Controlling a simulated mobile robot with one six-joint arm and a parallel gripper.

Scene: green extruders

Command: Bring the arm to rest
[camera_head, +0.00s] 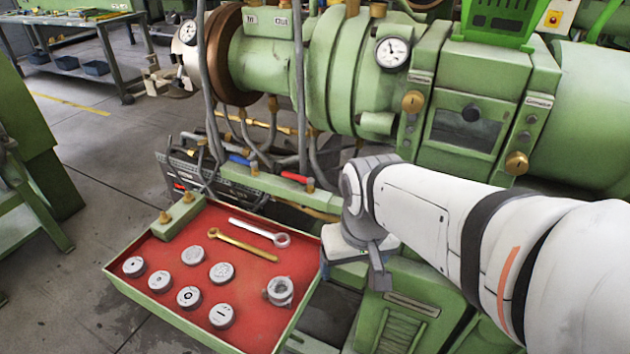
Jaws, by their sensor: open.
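My white arm reaches in from the right edge, in front of the green extruder (335,65). My gripper (352,270) points down just beyond the right edge of the red-lined tray (205,255). Its jaws are apart and I see nothing held between them. The space directly below it is partly hidden by the gripper and arm.
The tray holds several round metal pieces (222,273), a ring-shaped piece (280,291), a brass wrench (240,244) and a silver wrench (258,232). Hoses and pipes (262,150) hang behind it. A workbench (75,60) stands back left. Grey floor (100,190) is open left.

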